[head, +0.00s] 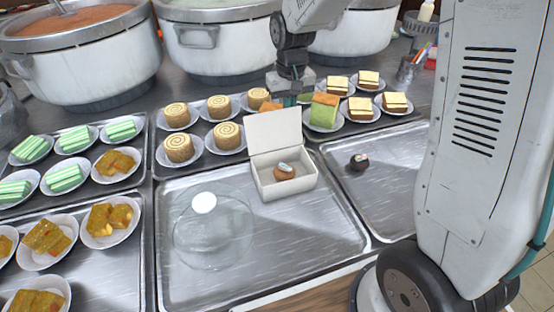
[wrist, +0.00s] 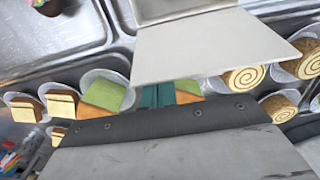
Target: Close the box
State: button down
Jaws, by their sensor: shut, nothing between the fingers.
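A small white box (head: 292,188) stands on the middle metal tray in the head view, with a round brown pastry (head: 284,172) with a pale top inside. Its lid (head: 274,134) is open and stands up, leaning slightly back, at the box's far side. The lid also fills the upper middle of the wrist view (wrist: 210,48). My gripper (head: 290,100) is shut and empty, just behind the lid's upper right edge. Its teal tips (wrist: 157,96) show beyond the lid edge in the wrist view. I cannot tell whether they touch the lid.
A clear glass dome (head: 213,235) stands left of the box. Plates of swirl rolls (head: 178,149), a green-and-orange cake (head: 323,112) and layered cakes (head: 362,106) crowd behind. A dark round sweet (head: 359,161) lies on the right tray (head: 400,195). Large pots (head: 215,45) stand at the back.

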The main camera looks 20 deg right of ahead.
jog(key=s, duration=0.5)
jog(key=shift+s, duration=0.3)
dwell(1.1)
dwell(0.8)
jog(key=shift+w, duration=2)
jog(key=shift+r, duration=4)
jog(key=s+d+r, duration=0.1)
jog(key=s+r, duration=0.1)
jog(key=s, duration=1.2)
jog(key=s+d+r+t, duration=0.1)
jog(key=s+d+r, duration=0.1)
jog(key=s, duration=1.2)
jog(key=shift+r, duration=0.65)
